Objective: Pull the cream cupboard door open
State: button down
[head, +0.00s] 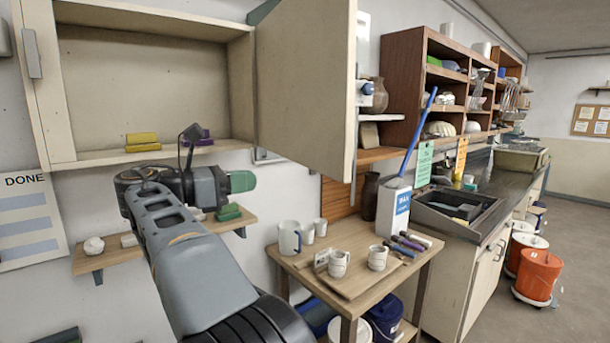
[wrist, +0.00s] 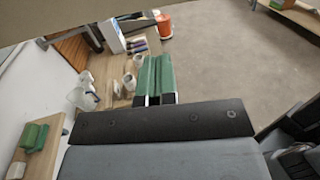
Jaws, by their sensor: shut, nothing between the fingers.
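The cream cupboard (head: 150,85) hangs on the wall at the upper left in the head view. Its cream door (head: 305,80) stands swung wide open at the right side, and the inside shows. My gripper (head: 243,181) is shut and empty, its green fingers together, below the cupboard and left of the door's lower part. I cannot tell the exact gap to the door. In the wrist view the green fingers (wrist: 155,75) point out over the small table, and a cream surface, apparently the door (wrist: 60,18), crosses the upper left corner. No handle shows on the door's visible face.
Yellow blocks (head: 142,140) and purple blocks (head: 197,137) lie in the cupboard. A wall shelf (head: 110,255) with green blocks is below. A small wooden table (head: 290,262) holds mugs and a tall white box (head: 393,205). Open floor (wrist: 220,50) shows in the wrist view.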

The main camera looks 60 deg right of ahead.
aim_at(316, 171)
jog(key=p+x, duration=0.1)
jog(key=x, duration=1.2)
jog(key=shift+s+p, duration=0.15)
jog(key=shift+p, duration=0.2)
jog(key=shift+d+r, duration=0.15)
jog(key=shift+d, duration=0.05)
